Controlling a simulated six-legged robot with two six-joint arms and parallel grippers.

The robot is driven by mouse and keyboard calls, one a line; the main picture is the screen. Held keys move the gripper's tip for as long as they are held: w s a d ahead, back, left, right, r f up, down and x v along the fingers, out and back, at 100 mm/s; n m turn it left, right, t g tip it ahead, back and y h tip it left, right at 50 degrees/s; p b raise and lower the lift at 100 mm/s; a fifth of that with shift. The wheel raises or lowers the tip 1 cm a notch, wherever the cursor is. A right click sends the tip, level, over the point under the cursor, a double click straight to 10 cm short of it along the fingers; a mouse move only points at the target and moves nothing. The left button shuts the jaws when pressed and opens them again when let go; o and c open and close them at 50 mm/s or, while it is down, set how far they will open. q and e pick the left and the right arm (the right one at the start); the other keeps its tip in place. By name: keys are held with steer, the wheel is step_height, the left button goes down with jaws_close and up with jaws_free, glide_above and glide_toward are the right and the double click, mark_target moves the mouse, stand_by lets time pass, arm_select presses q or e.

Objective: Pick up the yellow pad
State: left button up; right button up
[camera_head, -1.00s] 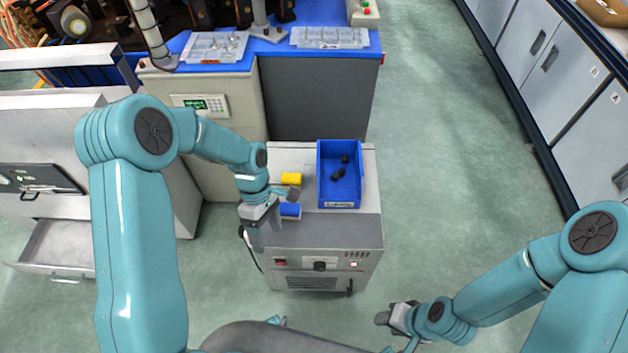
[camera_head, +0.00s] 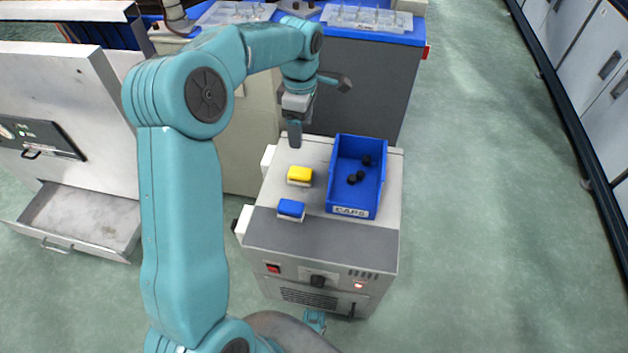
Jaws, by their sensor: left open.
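The yellow pad (camera_head: 300,174) is a small block with a yellow top and a pale base. It lies on the top of the grey machine cabinet (camera_head: 350,236), left of the blue bin. My left gripper (camera_head: 296,133) is above and behind the pad, pointing down, apart from it. It is open and holds nothing that I can see; one of its fingers is partly hidden.
A blue pad (camera_head: 291,209) lies just in front of the yellow one. A taller bench with clear trays (camera_head: 367,19) stands behind. An open drawer (camera_head: 84,217) is at left.

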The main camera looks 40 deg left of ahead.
mark_target(300, 172)
arm_select(q)
steer(key=shift+t, duration=0.3)
steer(key=f+b, duration=0.2)
steer(key=f, duration=0.2)
steer(key=a+f+b, duration=0.1)
steer(key=f+b, duration=0.2)
steer(key=f, duration=0.2)
steer(key=f+b, duration=0.2)
steer(key=f, duration=0.2)
steer(key=shift+a+f+b, duration=0.2)
steer(key=shift+a+b, duration=0.2)
steer(key=f+b, duration=0.2)
steer(key=f, duration=0.1)
steer(key=f+b, duration=0.1)
steer(key=f, duration=0.1)
steer(key=shift+w+d+f, duration=0.2)
steer(key=shift+w, duration=0.05)
steer(key=shift+r, duration=0.1)
arm_select(e)
step_height(300, 172, down, 11)
steer(key=w+d, duration=0.1)
steer(key=shift+d+m+t, duration=0.15)
steer(key=shift+m+t, duration=0.15)
arm_select(q)
steer(key=c, duration=1.1)
arm_select(e)
steer(key=shift+f, duration=0.1)
